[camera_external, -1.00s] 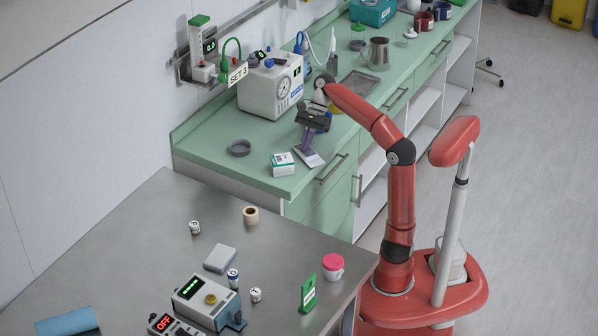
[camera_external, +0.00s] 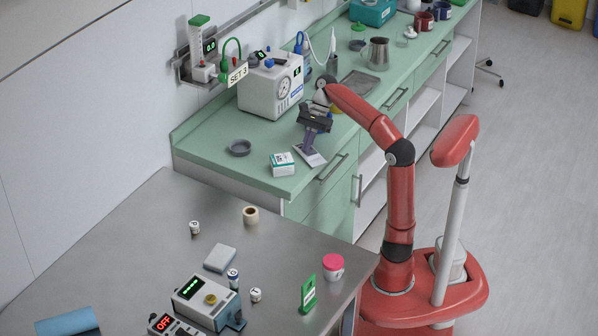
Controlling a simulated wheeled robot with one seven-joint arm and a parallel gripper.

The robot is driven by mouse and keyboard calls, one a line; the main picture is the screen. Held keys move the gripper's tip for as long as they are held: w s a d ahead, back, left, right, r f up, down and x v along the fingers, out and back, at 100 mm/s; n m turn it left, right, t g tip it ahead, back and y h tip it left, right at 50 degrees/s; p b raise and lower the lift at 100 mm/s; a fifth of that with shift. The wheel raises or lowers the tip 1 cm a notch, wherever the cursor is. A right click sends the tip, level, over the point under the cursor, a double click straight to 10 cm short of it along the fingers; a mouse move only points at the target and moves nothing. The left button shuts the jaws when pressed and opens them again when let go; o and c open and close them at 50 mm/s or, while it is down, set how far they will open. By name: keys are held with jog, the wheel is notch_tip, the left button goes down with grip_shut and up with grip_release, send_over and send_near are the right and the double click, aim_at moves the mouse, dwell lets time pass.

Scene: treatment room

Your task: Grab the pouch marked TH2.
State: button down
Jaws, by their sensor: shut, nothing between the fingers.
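My gripper (camera_external: 307,148) points down over the front part of the green counter, with its purple-grey fingers shut and nothing between them. A flat, pale pouch-like item (camera_external: 311,157) lies on the counter right at the fingertips. I cannot read any marking on it, so I cannot tell whether it is the TH2 pouch. The fingers partly cover it. I cannot tell whether the fingertips touch it.
A white machine with a gauge (camera_external: 271,85) stands behind. A metal tray (camera_external: 358,84) and a steel jug (camera_external: 377,53) are further along the green counter (camera_external: 209,150).

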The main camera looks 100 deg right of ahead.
jog(key=shift+s+d+f, duration=0.3)
jog(key=shift+s+f, duration=0.05)
jog(key=shift+s, duration=0.05)
jog(key=shift+d+r+p, duration=0.15)
jog(key=shift+r+p, duration=0.6)
jog(key=shift+w, duration=0.1)
